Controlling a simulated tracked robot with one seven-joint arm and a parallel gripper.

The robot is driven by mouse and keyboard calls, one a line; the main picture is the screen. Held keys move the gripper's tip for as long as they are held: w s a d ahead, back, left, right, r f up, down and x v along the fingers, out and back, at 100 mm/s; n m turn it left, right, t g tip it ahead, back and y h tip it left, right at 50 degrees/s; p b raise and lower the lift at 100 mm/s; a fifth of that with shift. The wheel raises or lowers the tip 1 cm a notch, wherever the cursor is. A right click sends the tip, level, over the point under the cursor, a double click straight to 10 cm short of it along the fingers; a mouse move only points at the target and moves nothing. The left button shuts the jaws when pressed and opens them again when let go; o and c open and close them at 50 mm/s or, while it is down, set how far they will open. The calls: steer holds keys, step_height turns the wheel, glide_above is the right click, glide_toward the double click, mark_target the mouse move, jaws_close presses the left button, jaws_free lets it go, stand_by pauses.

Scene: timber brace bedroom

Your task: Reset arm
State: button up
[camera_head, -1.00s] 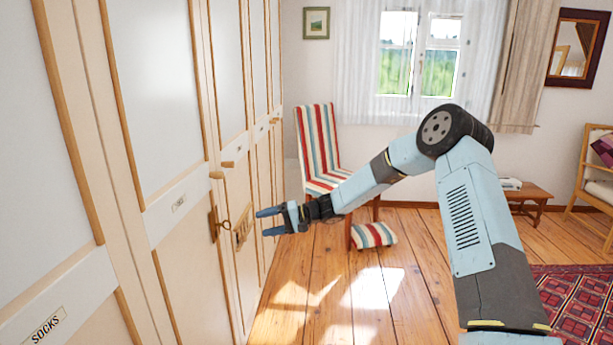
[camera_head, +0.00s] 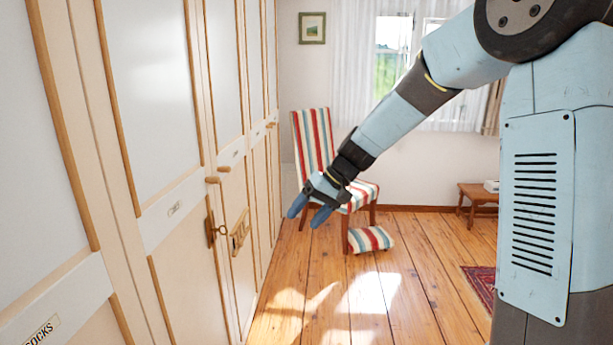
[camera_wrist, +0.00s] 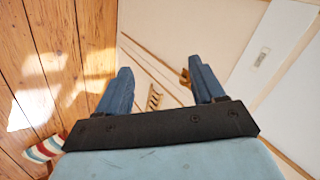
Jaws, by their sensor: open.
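My gripper (camera_head: 308,211) is open and empty in the head view, tilted down to the left, in front of the striped chair. Its two blue fingers are spread apart in the wrist view (camera_wrist: 160,88), with nothing between them but the wardrobe behind. My arm comes in from the right and hides part of the window. The gripper is apart from the wardrobe doors (camera_head: 170,140).
A striped chair (camera_head: 313,140) and matching footstool (camera_head: 370,239) stand ahead. A small wooden table (camera_head: 478,192) is at right. Wooden floor (camera_head: 410,265) is clear in the middle.

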steer(key=s+d+r+m+t+h, duration=0.2)
steer(key=s+d+r, duration=0.3)
steer(key=s+d, duration=0.6)
steer(key=s+d+r+m+t+h, duration=0.1)
steer(key=s+d+r+t+h, duration=0.2)
steer(key=s+d, duration=0.9)
steer(key=s+r+h, duration=0.2)
steer(key=s, duration=0.1)
steer(key=shift+s+m+t, duration=0.3)
steer(key=shift+m+t, duration=0.1)
